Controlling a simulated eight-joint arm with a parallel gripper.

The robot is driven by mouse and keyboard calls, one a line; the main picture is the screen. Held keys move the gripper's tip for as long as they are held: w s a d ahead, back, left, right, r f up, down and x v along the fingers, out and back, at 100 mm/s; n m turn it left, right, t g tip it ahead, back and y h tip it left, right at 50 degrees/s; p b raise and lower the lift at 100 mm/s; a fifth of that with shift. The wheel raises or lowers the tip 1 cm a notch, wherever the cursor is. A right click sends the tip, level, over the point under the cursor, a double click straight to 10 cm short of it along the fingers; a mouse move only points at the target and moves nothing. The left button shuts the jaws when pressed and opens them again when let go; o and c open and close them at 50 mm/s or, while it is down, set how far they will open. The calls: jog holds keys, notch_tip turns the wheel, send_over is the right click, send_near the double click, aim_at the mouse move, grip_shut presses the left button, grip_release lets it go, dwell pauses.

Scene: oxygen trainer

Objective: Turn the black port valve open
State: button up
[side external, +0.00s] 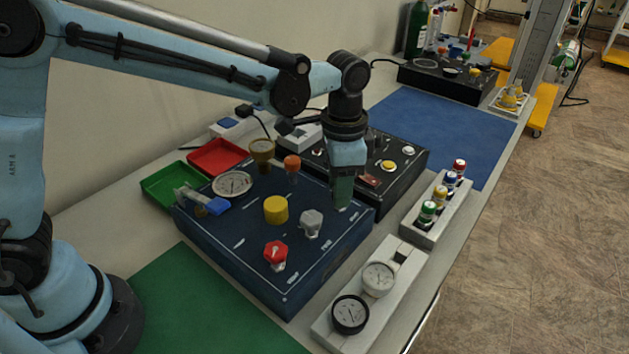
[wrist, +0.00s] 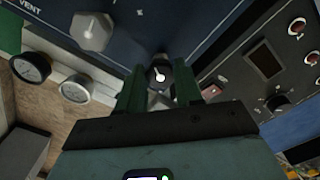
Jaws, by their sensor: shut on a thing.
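The black port valve (wrist: 158,76) is a round black knob with a white pointer mark, on the dark blue panel (side external: 235,262). In the wrist view it sits between the two green fingers of my gripper (wrist: 158,88). In the side view my gripper (side external: 343,192) points down at the panel's right rear corner and hides the valve. My gripper is shut on the black valve. The white mark points up and slightly left in the wrist view. A grey knob (side external: 312,223), also in the wrist view (wrist: 91,31), stands beside it.
The panel also carries a red knob (side external: 275,254), a yellow knob (side external: 276,209) and a gauge (side external: 232,184). A black box (side external: 400,185) with a yellow button stands close behind my gripper. A gauge rack (side external: 393,284) and a bottle rack (side external: 432,222) stand to the right.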

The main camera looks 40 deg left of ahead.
jog(key=n, duration=0.5)
jog(key=shift+d+n, duration=0.1)
jog(key=shift+n, duration=0.2)
jog(key=n, duration=0.5)
jog(key=shift+n, duration=0.4)
jog(key=o, duration=1)
jog(key=shift+o, duration=0.2)
notch_tip(320, 180, up, 12)
